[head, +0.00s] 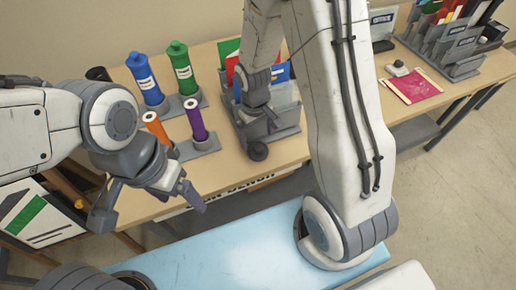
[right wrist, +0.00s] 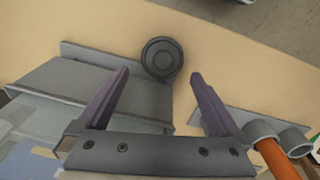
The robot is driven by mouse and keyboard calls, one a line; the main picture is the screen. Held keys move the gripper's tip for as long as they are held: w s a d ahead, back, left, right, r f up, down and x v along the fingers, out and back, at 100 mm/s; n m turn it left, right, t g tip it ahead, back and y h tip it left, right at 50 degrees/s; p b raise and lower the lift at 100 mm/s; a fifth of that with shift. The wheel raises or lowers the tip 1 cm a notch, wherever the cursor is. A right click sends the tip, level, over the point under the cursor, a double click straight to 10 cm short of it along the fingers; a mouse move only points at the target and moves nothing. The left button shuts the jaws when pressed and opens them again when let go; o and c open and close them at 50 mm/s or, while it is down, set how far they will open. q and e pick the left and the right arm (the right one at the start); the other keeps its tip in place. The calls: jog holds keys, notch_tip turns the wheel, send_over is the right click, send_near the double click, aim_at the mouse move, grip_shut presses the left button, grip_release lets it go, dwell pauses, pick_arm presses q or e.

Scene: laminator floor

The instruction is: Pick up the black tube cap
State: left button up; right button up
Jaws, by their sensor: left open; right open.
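The black tube cap (right wrist: 161,58) is a round, dark disc with ringed grooves. In the right wrist view it lies on the wooden table just beyond and between the fingertips of my right gripper (right wrist: 160,80), which is open and empty. In the head view the cap (head: 257,151) lies at the table's front, beside the grey rack, below my right wrist. The right fingers are hard to make out there. My left gripper (head: 150,212) is open and empty at the table's front left edge, away from the cap.
A grey rack (head: 284,133) with coloured folders stands beside the cap. Blue (head: 147,80) and green (head: 182,70) bottles and orange (head: 156,128) and purple (head: 196,120) tubes stand in holders to its left. A red sheet (head: 415,88) lies at the right. A light-blue surface (head: 225,250) is in front.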

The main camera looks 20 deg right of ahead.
aim_at(258, 146)
jog(key=f, duration=0.5)
jog(key=shift+s+f, duration=0.25)
jog(key=shift+f, duration=0.15)
jog(key=c, duration=1.1)
jog(key=shift+r, duration=0.15)
